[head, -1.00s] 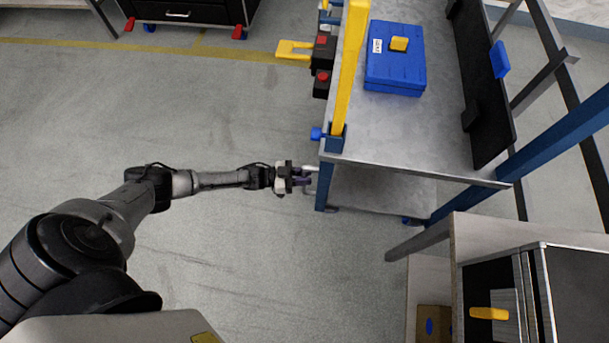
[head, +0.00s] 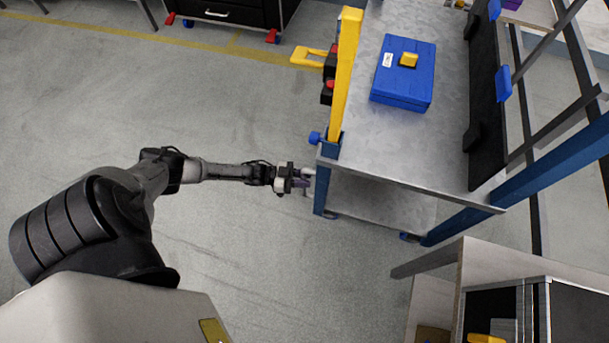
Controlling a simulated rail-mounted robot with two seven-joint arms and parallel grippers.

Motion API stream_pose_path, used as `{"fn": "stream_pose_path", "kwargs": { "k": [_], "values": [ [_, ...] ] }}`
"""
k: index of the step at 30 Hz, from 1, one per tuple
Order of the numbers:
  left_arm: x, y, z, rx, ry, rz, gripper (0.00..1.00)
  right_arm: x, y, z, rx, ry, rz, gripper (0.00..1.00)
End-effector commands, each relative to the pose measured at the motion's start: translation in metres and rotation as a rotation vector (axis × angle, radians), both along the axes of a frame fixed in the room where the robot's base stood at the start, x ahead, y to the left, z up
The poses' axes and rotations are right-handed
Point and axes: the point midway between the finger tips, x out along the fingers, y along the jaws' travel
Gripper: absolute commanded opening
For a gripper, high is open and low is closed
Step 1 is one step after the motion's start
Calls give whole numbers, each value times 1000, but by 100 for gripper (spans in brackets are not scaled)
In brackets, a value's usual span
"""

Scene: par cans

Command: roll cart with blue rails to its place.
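A cart with a grey metal top (head: 400,155) and blue corner posts (head: 321,190) stands right of centre, with a lower shelf (head: 375,202) under the top. A pale handle shows on its near left post. My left gripper (head: 304,181) is at this handle, its fingers reaching to the post. The fingers are small and overlap the handle, so whether they are closed on it is unclear. My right gripper is out of view.
A blue case (head: 404,85) with a yellow latch lies on the cart top. A yellow post (head: 345,75) rises at its left edge. A pale cabinet (head: 500,258) stands close at lower right. A black drawer unit (head: 235,12) is at the back. The floor (head: 150,90) to the left is clear.

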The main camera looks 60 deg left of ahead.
Motion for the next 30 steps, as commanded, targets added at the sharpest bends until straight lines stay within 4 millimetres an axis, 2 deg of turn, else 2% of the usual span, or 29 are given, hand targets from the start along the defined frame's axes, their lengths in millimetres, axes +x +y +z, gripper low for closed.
{"fn": "stream_pose_path", "kwargs": {
  "k": [1, 6, 17, 30],
  "values": [
    [0, -1, 0, -2, -1, -1, 30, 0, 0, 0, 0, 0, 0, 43],
    [0, -1, 0, -3, -2, -1, 46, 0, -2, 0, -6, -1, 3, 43],
    [-6, 5, 1, -2, -1, 0, 46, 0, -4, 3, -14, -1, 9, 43],
    [-67, 57, 2, 0, 1, 1, 46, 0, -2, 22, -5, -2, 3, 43]
  ]
}}
